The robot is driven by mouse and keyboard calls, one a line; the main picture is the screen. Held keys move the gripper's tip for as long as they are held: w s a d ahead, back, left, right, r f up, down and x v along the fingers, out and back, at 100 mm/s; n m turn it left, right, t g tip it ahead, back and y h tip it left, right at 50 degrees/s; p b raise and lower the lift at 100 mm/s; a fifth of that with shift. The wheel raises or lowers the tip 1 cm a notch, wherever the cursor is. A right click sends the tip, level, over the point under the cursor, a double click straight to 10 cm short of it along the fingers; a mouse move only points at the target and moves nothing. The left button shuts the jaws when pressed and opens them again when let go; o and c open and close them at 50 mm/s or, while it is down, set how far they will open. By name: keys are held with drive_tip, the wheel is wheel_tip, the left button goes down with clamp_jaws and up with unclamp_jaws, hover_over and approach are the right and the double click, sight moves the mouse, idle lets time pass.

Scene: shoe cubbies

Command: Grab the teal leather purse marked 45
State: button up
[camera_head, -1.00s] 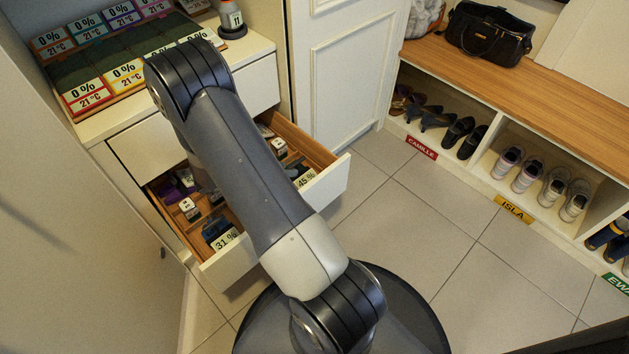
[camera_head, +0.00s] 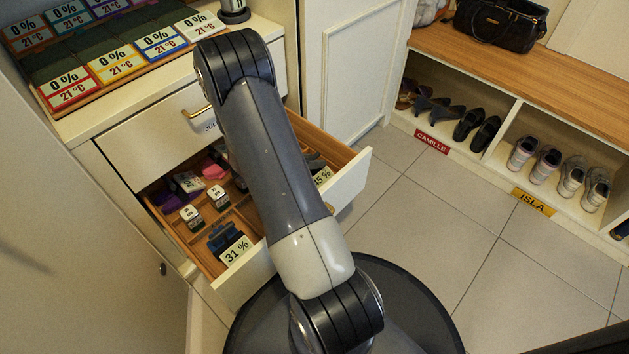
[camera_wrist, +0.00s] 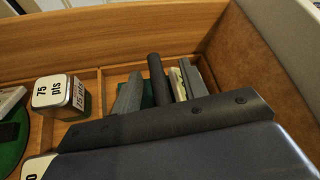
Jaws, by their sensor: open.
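In the wrist view, my gripper (camera_wrist: 161,82) reaches down into a wooden drawer compartment with its two grey fingers apart. A teal patch (camera_wrist: 148,97) shows between the fingers, low in the compartment. It may be the teal purse, but most of it is hidden and no 45 mark can be read on it. A dark cylinder and a pale, thin item also stand between or beside the fingers.
The open drawer (camera_head: 345,190) has dividers and several small items. A tin marked 75 pts (camera_wrist: 62,97) stands left of my gripper. The brown drawer wall (camera_wrist: 250,60) is close on the right. A shoe bench (camera_head: 500,75) stands at right, with clear floor before it.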

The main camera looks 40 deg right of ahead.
drive_tip(key=shift+c, duration=0.4)
clamp_jaws()
